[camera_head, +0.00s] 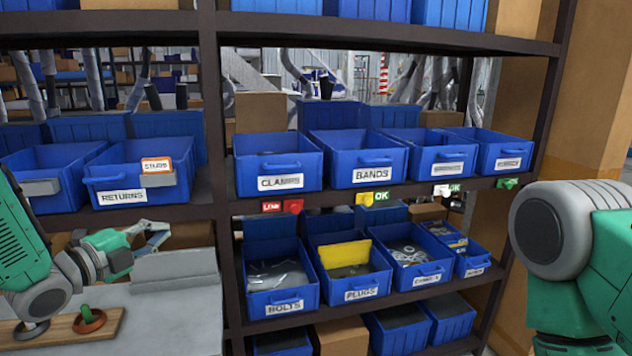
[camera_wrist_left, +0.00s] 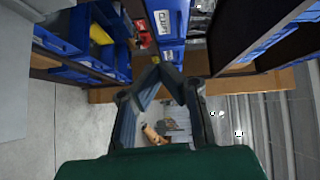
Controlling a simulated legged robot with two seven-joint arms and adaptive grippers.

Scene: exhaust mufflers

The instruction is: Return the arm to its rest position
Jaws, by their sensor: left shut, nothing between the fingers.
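My left arm, green and grey, comes in from the left in the head view. My left gripper (camera_head: 160,236) is in front of the shelf's left bay, above a grey surface (camera_head: 170,318). In the left wrist view its fingers (camera_wrist_left: 158,72) meet at the tips, with nothing held between them. My right arm shows only as a large grey and green joint at the right edge of the head view. My right gripper is not in view.
A dark shelf rack (camera_head: 222,170) holds rows of blue bins, including a BANDS bin (camera_head: 357,158), a PLUGS bin (camera_head: 350,275) and a RETURNS bin (camera_head: 125,177). A wooden board (camera_head: 60,335) with a red ring lies at lower left. The left gripper is close to the rack.

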